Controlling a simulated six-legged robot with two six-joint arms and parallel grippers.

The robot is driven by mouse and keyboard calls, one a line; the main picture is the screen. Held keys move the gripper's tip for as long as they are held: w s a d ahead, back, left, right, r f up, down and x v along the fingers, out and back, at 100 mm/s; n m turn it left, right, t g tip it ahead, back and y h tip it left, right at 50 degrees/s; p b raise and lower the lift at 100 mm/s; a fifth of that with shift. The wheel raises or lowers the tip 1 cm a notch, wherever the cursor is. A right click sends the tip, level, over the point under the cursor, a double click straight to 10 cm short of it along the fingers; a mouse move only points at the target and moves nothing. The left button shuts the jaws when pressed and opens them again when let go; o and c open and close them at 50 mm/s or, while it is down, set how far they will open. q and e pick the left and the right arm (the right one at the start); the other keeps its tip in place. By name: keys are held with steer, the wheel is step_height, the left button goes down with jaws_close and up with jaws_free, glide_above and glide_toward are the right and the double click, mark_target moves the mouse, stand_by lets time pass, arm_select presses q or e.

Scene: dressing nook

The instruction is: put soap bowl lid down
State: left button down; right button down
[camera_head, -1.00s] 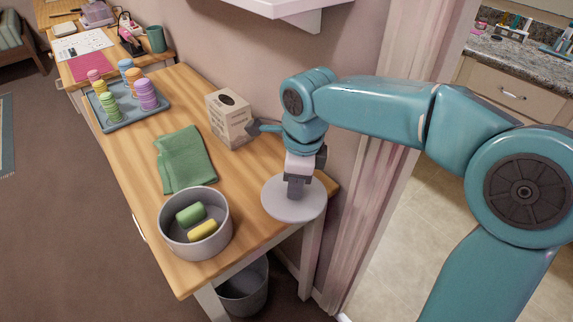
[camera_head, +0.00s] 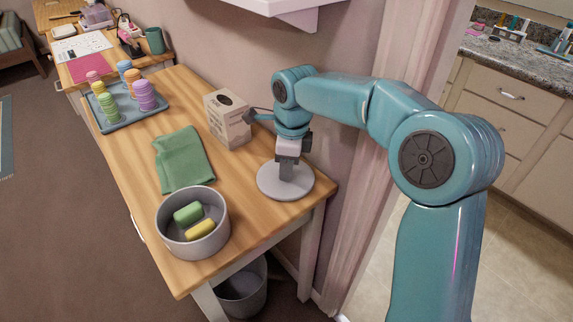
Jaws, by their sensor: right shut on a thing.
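The soap bowl (camera_head: 166,232) is a round grey bowl near the front end of the wooden table. It is uncovered and holds a green soap (camera_head: 188,213) and a yellow soap (camera_head: 201,229). The soap bowl lid (camera_head: 272,189) is a flat pale grey disc to the right of the bowl, by the table's right edge. My right gripper (camera_head: 287,182) points down and is shut on the lid's middle. The lid lies level at or just above the tabletop; I cannot tell whether it touches. My left gripper is not in view.
A tissue box (camera_head: 228,118) stands just behind my right gripper, against the wall side. A folded green cloth (camera_head: 183,158) lies behind the bowl. A tray (camera_head: 128,122) with colored stacked pieces is farther back. A bin (camera_head: 243,292) stands below the table.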

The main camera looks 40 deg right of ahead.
steer(key=c, duration=0.9)
jaws_free()
steer(key=r, duration=0.2)
steer(key=r+p, duration=0.1)
steer(key=r, duration=0.2)
steer(key=r+p, duration=0.1)
steer(key=r, duration=0.1)
steer(key=shift+s+d+r, duration=0.15)
steer(key=shift+s+r, duration=0.15)
